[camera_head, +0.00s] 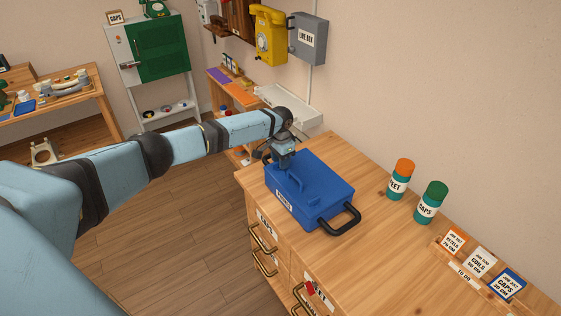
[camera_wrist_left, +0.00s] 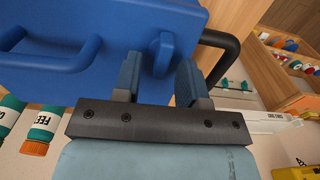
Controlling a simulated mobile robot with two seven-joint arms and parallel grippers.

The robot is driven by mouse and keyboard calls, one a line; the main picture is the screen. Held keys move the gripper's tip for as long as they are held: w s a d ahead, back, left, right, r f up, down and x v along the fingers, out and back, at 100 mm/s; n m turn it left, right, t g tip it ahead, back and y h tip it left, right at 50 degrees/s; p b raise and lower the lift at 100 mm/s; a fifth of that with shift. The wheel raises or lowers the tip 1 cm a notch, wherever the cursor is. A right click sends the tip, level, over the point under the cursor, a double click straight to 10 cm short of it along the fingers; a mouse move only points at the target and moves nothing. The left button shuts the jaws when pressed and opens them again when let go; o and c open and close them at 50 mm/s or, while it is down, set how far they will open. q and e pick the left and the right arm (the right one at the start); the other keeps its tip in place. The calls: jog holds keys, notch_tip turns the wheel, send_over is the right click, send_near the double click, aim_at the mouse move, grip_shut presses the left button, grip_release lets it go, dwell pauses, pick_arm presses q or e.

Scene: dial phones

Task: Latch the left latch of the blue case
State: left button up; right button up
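The blue case (camera_head: 325,176) lies closed on the wooden cabinet, with a raised blue handle on its lid and a black loop handle (camera_head: 344,219) at its near right end. My left gripper (camera_head: 280,160) is at the case's far left end, pointing down. In the left wrist view the case (camera_wrist_left: 110,22) fills the upper left. A small upright blue latch (camera_wrist_left: 163,54) stands between the two fingertips of my left gripper (camera_wrist_left: 158,75). The fingers are apart, with gaps visible beside the latch. In the head view the gripper hides that latch. My right gripper is not in view.
An orange-capped bottle (camera_head: 400,178) and a green-capped bottle (camera_head: 431,202) stand right of the case. Labelled cards (camera_head: 480,262) stand farther right. A black loop handle (camera_wrist_left: 224,50) is close beside the right finger in the left wrist view. The wall runs behind the cabinet.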

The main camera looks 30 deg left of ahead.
pick_arm(q)
jog(key=shift+c, duration=0.2)
grip_shut()
jog(key=m, duration=0.4)
jog(key=shift+s+d+p, duration=0.15)
jog(key=shift+d+p, duration=0.05)
jog(key=shift+p, duration=0.15)
jog(key=m, duration=0.4)
jog(key=shift+s+d+m, duration=0.15)
jog(key=shift+m, duration=0.15)
jog(key=m, duration=0.4)
jog(key=shift+s+m, duration=0.25)
jog(key=shift+m, duration=0.05)
jog(key=m, duration=0.4)
jog(key=shift+s+m, duration=0.25)
jog(key=shift+m, duration=0.05)
